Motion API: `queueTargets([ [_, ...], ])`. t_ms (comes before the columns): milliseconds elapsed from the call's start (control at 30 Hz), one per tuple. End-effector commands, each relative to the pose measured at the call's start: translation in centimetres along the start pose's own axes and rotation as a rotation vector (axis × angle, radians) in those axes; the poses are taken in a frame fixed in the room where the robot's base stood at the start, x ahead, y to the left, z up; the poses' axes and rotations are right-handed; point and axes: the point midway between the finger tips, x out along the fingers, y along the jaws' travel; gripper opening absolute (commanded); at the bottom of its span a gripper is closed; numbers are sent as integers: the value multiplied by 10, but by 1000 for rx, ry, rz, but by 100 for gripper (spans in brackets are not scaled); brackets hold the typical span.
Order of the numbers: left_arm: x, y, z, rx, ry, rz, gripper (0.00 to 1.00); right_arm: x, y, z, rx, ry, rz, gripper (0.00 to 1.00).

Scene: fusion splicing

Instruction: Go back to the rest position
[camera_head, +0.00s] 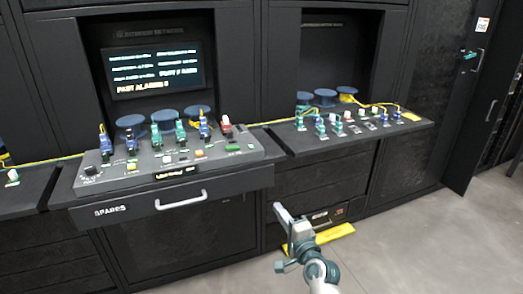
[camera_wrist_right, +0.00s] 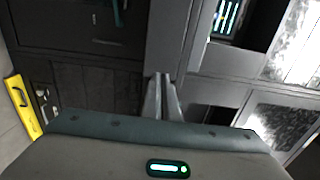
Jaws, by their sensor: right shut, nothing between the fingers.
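My right gripper (camera_head: 283,216) is raised in front of the console, low in the middle of the head view, with its arm coming up from the bottom edge. In the right wrist view its two fingers (camera_wrist_right: 161,80) are together with nothing between them. It is apart from the console and the cabinets. My left gripper is not in view.
The console (camera_head: 140,181) with a SPARES drawer and handle (camera_head: 181,200) is left of my right gripper. A side shelf (camera_head: 345,135) holds small connectors. A yellow bar (camera_head: 322,239) lies on the floor, also in the wrist view (camera_wrist_right: 22,108). A cabinet door (camera_head: 480,110) stands open at right. Floor at right is clear.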

Motion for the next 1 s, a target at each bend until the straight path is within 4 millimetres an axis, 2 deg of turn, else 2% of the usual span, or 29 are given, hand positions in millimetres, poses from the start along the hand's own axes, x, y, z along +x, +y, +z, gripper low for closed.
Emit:
queueTargets([
  [133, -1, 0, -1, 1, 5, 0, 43, -5, 20, 1, -35, 1, 34, 0],
  [233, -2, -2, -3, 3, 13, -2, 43, -14, 49, 3, -93, 0, 87, 0],
  [367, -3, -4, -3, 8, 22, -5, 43, -36, 107, 7, -213, -12, 189, 0],
  [467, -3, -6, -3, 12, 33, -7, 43, -62, 161, 11, -329, -35, 286, 0],
  [600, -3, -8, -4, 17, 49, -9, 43, -109, 236, 19, -504, -92, 423, 0],
  [767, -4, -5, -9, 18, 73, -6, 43, -174, 314, 28, -701, -187, 566, 0],
  [900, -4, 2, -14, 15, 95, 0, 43, -239, 374, 36, -867, -295, 677, 0],
  [967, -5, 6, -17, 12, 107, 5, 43, -269, 398, 40, -936, -350, 721, 0],
  [1000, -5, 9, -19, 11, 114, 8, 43, -290, 413, 43, -980, -388, 747, 0],
])
